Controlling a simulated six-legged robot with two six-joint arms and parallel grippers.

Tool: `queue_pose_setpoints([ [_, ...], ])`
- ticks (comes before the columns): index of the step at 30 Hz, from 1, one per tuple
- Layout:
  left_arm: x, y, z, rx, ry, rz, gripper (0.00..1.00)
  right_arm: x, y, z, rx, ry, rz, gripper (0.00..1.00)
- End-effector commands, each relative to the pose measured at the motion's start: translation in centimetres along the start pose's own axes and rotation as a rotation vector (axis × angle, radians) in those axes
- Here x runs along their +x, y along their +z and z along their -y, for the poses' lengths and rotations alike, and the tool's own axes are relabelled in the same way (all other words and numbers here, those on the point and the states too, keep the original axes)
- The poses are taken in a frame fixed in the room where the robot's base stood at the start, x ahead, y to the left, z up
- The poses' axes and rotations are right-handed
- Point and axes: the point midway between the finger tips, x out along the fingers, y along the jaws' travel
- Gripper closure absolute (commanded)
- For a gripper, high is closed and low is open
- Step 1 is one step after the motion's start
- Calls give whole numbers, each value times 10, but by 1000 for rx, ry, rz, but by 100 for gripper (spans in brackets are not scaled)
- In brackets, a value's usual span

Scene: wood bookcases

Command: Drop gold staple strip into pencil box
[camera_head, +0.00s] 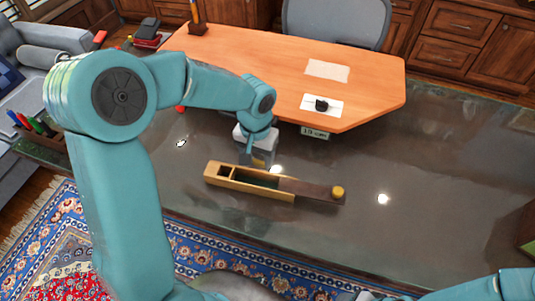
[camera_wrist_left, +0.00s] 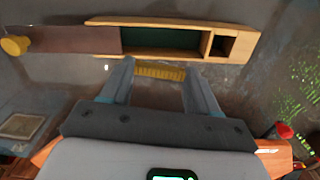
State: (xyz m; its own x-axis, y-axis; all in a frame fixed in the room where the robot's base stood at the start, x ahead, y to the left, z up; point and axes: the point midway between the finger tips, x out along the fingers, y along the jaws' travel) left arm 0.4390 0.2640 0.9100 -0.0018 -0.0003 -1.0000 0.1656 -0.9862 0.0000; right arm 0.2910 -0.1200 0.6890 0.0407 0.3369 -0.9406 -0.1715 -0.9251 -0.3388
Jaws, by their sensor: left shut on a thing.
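The pencil box (camera_head: 240,184) is a long wooden box on the dark glossy table, with its dark sliding lid (camera_head: 312,190) pulled out to the right and a yellow knob on the lid's end. The wrist view shows the box (camera_wrist_left: 185,54) with a green-lined long compartment and a small square compartment. My left gripper (camera_wrist_left: 160,75) is shut on the gold staple strip (camera_wrist_left: 160,71), which lies across between its fingertips. In the head view this gripper (camera_head: 259,163) is at the box's far side, close to the open compartment. My right gripper is out of view; only part of its arm shows.
An orange wooden desktop (camera_head: 270,65) lies behind the box, with a white card and a small black item (camera_head: 321,104) on it. A pen holder (camera_head: 35,128) stands at the left. The dark table right of the box is mostly clear.

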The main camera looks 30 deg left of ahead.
Motion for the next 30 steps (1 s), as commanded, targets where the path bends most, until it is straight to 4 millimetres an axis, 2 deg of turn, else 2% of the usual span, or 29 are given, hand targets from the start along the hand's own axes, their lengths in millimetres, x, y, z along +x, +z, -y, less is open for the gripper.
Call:
queue_pose_setpoints([
  [5, 10, 0, 1, -10, 0, 0, 68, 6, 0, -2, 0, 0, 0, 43],
  [17, 57, 0, 3, -11, 1, 0, 68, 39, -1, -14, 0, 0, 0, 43],
  [27, 60, 1, 5, -11, 1, -1, 68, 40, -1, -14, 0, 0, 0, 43],
  [28, 60, 1, 5, -11, 1, -1, 30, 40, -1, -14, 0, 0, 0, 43],
  [30, 60, 1, 5, -10, 1, -1, 10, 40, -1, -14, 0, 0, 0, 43],
])
